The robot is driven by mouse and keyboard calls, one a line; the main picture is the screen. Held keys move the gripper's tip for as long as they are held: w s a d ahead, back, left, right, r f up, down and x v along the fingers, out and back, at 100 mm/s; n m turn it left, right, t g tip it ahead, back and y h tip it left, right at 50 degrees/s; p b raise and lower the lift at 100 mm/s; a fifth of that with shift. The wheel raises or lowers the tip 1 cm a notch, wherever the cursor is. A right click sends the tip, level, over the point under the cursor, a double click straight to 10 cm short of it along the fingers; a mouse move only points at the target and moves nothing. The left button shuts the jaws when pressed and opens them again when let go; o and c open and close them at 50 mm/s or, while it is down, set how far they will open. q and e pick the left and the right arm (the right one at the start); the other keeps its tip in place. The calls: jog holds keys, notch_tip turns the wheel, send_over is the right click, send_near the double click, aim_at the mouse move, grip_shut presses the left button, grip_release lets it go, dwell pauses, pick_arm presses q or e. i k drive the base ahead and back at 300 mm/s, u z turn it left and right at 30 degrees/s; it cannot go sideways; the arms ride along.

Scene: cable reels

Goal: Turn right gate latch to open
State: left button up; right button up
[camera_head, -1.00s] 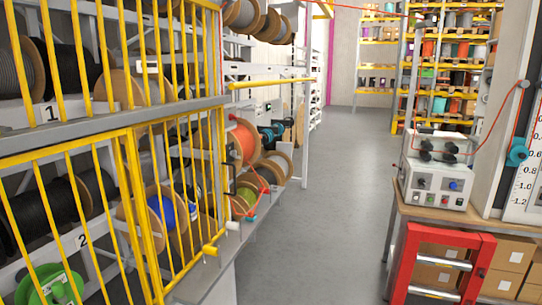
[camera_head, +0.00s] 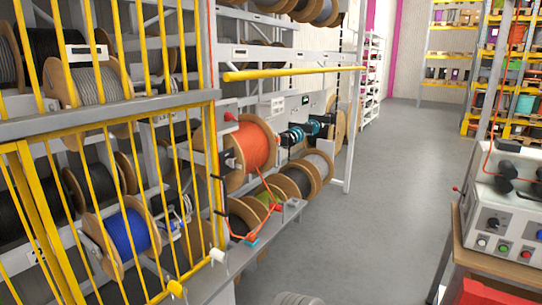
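Yellow barred gates (camera_head: 110,215) fill the left of the head view in front of the reels. A small yellow cylinder-ended latch or knob (camera_head: 176,288) sits at the lower right corner of the gate, near the bottom edge. A similar white cylinder-ended piece (camera_head: 218,255) stands just right of it by the grey ledge. A black handle (camera_head: 218,188) is on the gate's right edge. I cannot tell which of these is the right gate latch. The gate looks shut.
An orange reel (camera_head: 255,146) and smaller reels sit on the rack right of the gate. A yellow bar (camera_head: 290,73) juts out above. A control box (camera_head: 505,205) stands on a bench at right. The grey floor (camera_head: 365,200) between is clear.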

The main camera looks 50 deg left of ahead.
aim_at(229, 161)
jog(key=u, duration=0.4)
jog(key=i, duration=1.75)
jog(key=u, duration=1)
